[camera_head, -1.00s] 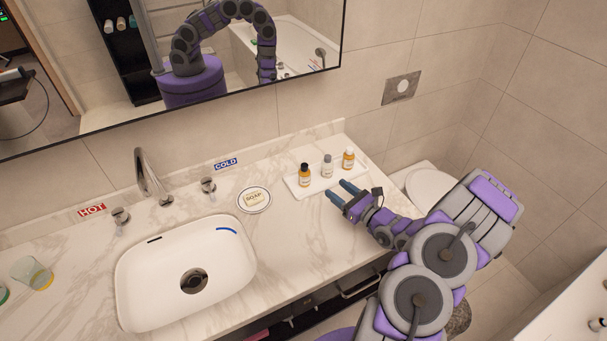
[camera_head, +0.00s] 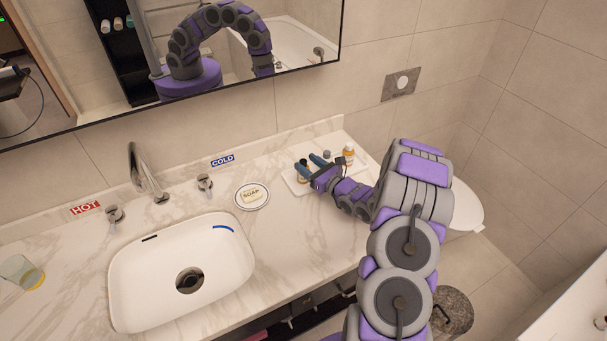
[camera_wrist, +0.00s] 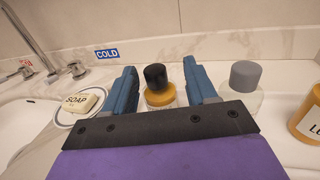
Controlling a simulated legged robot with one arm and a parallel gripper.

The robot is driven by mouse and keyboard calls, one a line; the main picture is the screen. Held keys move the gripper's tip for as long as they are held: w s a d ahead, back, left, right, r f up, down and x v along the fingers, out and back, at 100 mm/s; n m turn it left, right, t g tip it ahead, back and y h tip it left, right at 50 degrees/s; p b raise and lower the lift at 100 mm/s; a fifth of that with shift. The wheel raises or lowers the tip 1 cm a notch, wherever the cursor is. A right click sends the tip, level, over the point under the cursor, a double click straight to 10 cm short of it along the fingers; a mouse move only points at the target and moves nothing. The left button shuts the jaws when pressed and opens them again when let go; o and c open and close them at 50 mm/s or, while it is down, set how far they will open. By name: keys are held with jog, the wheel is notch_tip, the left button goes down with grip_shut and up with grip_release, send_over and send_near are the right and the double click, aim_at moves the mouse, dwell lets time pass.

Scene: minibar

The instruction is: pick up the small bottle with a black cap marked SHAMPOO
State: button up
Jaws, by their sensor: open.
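The bottle with a black cap (camera_wrist: 157,84) and amber body stands upright on the white tray. In the wrist view it lies between the two open blue fingers of my gripper (camera_wrist: 162,88), with a gap on each side. Its label is hidden there by the gripper's dark crossbar. In the head view my gripper (camera_head: 308,167) is over the tray, and the black-capped bottle (camera_head: 302,164) is partly hidden by its fingers. A grey-capped clear bottle (camera_wrist: 245,82) stands just right of the right finger.
A soap dish (camera_head: 252,196) lies left of the tray, then the sink (camera_head: 215,283). The wall is behind; the toilet (camera_head: 467,208) is to the right.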

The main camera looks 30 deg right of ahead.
aim_at(301, 160)
jog(key=b+x, duration=0.1)
jog(key=x, duration=0.3)
jog(key=shift+a, duration=0.2)
grip_shut()
dwell(0.3)
